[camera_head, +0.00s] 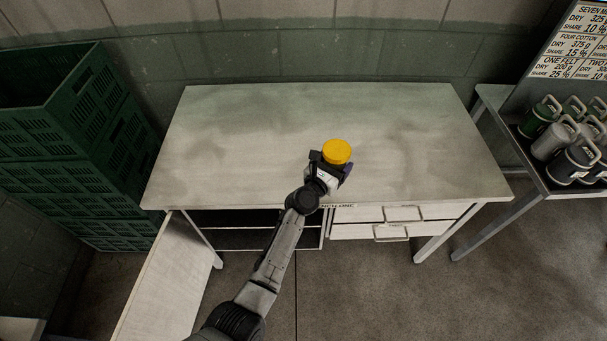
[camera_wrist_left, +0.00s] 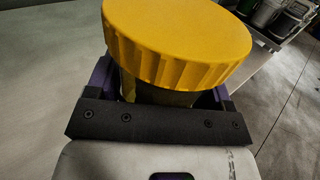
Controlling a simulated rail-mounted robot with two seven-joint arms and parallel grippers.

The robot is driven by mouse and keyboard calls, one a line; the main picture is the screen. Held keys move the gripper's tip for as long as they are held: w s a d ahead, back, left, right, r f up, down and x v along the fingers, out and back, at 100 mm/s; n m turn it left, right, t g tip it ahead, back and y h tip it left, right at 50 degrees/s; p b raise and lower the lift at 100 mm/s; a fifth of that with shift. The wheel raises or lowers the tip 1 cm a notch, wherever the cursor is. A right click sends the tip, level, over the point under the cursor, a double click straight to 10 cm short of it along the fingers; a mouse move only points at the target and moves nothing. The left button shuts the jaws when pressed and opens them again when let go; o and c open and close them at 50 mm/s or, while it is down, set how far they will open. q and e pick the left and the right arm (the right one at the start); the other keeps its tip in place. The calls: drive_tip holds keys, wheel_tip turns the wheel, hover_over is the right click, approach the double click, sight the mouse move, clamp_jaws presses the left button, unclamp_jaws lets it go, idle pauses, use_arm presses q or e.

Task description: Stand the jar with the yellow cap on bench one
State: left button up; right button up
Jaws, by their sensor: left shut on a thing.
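The jar with the yellow cap (camera_head: 337,151) is held in my left gripper (camera_head: 331,170) over the front part of bench one (camera_head: 240,130), right of its middle. The yellow cap also fills the top of the left wrist view (camera_wrist_left: 178,40), slightly tilted there. The left gripper's fingers are shut around the jar below the cap. Most of the jar's body is hidden by the cap and gripper. I cannot tell whether its base touches the bench. A partly covered label (camera_head: 338,206) on the bench's front edge reads "NCH ONE". My right gripper is not in view.
The bench top is otherwise bare. Green crates (camera_head: 75,140) are stacked at the left. Drawers (camera_head: 400,222) sit below the bench front, and a pale board (camera_head: 165,285) stands at front left. Several lidded canisters (camera_head: 572,165) stand on a right-hand table under a sign (camera_head: 580,45).

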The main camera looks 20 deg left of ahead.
use_arm(q)
drive_tip(key=shift+a+r+y, duration=0.1)
drive_tip(key=shift+r+y, duration=0.2)
drive_tip(key=shift+w+a+f, duration=0.1)
drive_tip(key=shift+a+f, duration=0.05)
drive_tip(key=shift+a, duration=0.15)
drive_tip(key=w+a+f+b, duration=0.1)
drive_tip(key=a+f+b, duration=0.1)
drive_tip(key=a+b, duration=0.1)
drive_tip(key=w+a+f+b, duration=0.1)
drive_tip(key=a+f+b, duration=0.1)
drive_tip(key=a+b, duration=0.1)
drive_tip(key=w+a+f+b, duration=0.1)
drive_tip(key=a+f+b, duration=0.1)
drive_tip(key=b, duration=0.3)
drive_tip(key=shift+w+a+f, duration=0.1)
drive_tip(key=shift+a, duration=0.5)
drive_tip(key=shift+w+a+f+b, duration=0.15)
drive_tip(key=shift+a+b, duration=0.25)
drive_tip(key=shift+b, duration=0.05)
drive_tip(key=shift+w+a+f+b, duration=0.1)
drive_tip(key=shift+w+a+b, duration=0.05)
drive_tip(key=shift+a+b, duration=0.25)
wheel_tip(320, 180, down, 4)
drive_tip(key=b, duration=0.4)
drive_tip(key=shift+b, duration=0.35)
drive_tip(key=shift+f, duration=0.1)
